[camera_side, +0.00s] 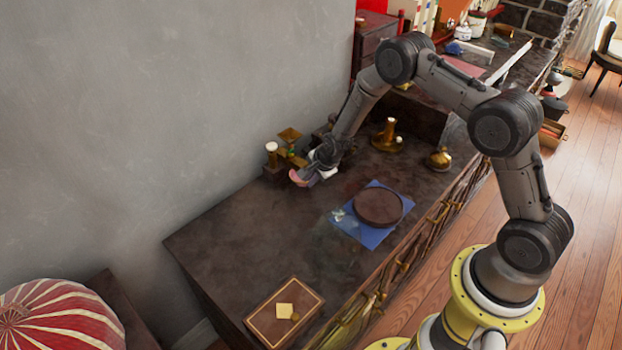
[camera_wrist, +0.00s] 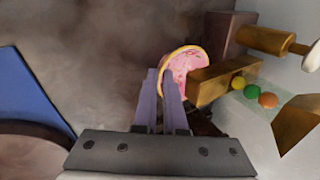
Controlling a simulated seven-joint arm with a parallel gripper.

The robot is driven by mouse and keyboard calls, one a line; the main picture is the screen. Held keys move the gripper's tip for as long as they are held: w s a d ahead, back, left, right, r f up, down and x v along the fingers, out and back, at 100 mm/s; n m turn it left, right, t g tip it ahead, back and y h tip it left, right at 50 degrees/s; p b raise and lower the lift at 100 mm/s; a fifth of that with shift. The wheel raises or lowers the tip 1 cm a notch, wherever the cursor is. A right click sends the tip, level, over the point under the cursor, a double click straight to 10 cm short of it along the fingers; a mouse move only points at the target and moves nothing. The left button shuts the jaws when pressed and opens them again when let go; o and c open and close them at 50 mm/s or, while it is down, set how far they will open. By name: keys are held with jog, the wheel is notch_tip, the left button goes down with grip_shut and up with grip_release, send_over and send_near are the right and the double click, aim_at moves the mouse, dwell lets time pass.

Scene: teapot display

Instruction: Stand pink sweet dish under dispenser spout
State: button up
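The pink sweet dish (camera_wrist: 186,68), with a yellow rim and speckled inside, is at my fingertips in the wrist view. My gripper (camera_wrist: 162,78) has its two fingers close together, with the dish's near edge between the tips. In the side view the dish (camera_side: 297,178) shows as a small pink shape at the end of my gripper (camera_side: 312,171), close to the counter; whether it touches is unclear. The brass dispenser (camera_side: 290,136) stands just behind. Its golden spout block (camera_wrist: 226,80) is right beside the dish, with green, yellow and orange balls along it.
A dark round board (camera_side: 378,206) lies on a blue cloth (camera_side: 362,236) to the right. Brass pieces (camera_side: 387,137) and a brass pot (camera_side: 438,158) stand farther back. A brown box (camera_side: 285,312) sits at the front. The counter's left middle is clear; a grey wall runs behind.

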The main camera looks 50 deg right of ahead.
jog(key=o, duration=0.5)
jog(key=s+a+r+n+t, duration=0.1)
jog(key=s+a+r+t, duration=0.1)
jog(key=r, duration=1.1)
jog(key=s+a+r+t, duration=0.1)
jog(key=s+r, duration=0.2)
jog(key=r, duration=1.1)
jog(key=s+a+r+n+t+y, duration=0.1)
jog(key=s+a+r+n, duration=0.25)
jog(key=s+r, duration=0.5)
jog(key=s+a+r+n, duration=0.1)
jog(key=s+r+n, duration=0.25)
jog(key=s, duration=0.25)
jog(key=s+r+n, duration=0.2)
jog(key=s+n, duration=0.2)
jog(key=s, duration=0.3)
jog(key=s+f+n+g, duration=0.1)
jog(key=s+f+n, duration=0.1)
jog(key=s, duration=0.1)
jog(key=s+f+n+g, duration=0.1)
jog(key=s+f+n, duration=0.1)
jog(key=s+n, duration=0.1)
jog(key=s+f+n+g, duration=0.1)
jog(key=s+f+n, duration=0.1)
jog(key=s, duration=0.2)
jog(key=shift+s+d+n+g, duration=0.3)
jog(key=shift+s+d+g, duration=0.05)
jog(key=shift+s+g, duration=0.05)
